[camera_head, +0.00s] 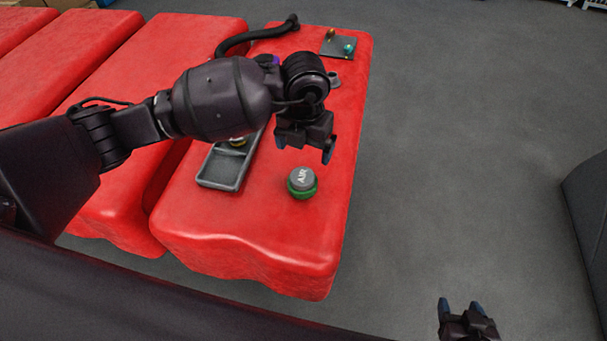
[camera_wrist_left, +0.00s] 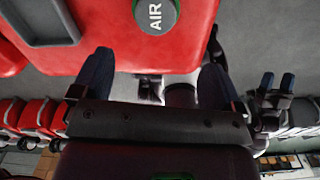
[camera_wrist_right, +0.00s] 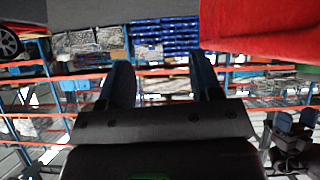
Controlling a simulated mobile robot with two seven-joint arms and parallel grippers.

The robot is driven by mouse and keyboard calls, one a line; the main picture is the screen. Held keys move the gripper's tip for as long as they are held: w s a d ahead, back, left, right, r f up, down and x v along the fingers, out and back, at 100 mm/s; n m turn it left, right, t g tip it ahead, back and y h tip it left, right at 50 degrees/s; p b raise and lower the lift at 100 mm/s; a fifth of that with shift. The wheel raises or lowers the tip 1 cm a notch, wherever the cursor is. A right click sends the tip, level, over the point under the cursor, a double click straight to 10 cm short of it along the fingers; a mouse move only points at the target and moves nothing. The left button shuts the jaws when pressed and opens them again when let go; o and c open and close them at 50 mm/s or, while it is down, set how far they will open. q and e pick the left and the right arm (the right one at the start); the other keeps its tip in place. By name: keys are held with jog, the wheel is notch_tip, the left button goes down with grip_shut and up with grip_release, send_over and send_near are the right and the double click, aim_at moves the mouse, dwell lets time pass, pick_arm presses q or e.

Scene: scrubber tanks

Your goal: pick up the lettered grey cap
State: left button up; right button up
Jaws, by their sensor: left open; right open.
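The grey cap (camera_head: 302,177) lettered "AIR" sits on a green base (camera_head: 302,192) on the near right part of the red surface. The cap also shows at the top of the left wrist view (camera_wrist_left: 156,14), partly cut off. My left gripper (camera_head: 304,150) is open and empty, above the red surface and just behind the cap in the head view, apart from it. My right gripper (camera_head: 461,308) is open and empty, off the red surface at the lower right, over the grey floor.
A grey tray (camera_head: 222,185) lies left of the cap, partly hidden by my left arm. A black hose (camera_head: 258,36) and a small dark plate (camera_head: 338,45) with coloured fittings lie at the far end. Red surface around the cap is clear.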

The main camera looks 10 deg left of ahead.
pick_arm(q)
send_over(302, 176)
jog(key=f, duration=0.4)
jog(key=shift+s+d+f+b, duration=0.3)
jog(key=shift+s+d+b, duration=0.05)
jog(key=shift+w+f, duration=0.1)
jog(key=shift+f, duration=0.65)
jog(key=f, duration=0.2)
jog(key=f+b, duration=0.1)
jog(key=f, duration=0.1)
jog(key=shift+w+a, duration=0.15)
jog(key=shift+a, duration=0.2)
jog(key=shift+f, duration=0.3)
jog(key=shift+c, duration=0.5)
jog(key=c, duration=1)
jog(key=shift+r, duration=0.1)
jog(key=shift+c, duration=0.2)
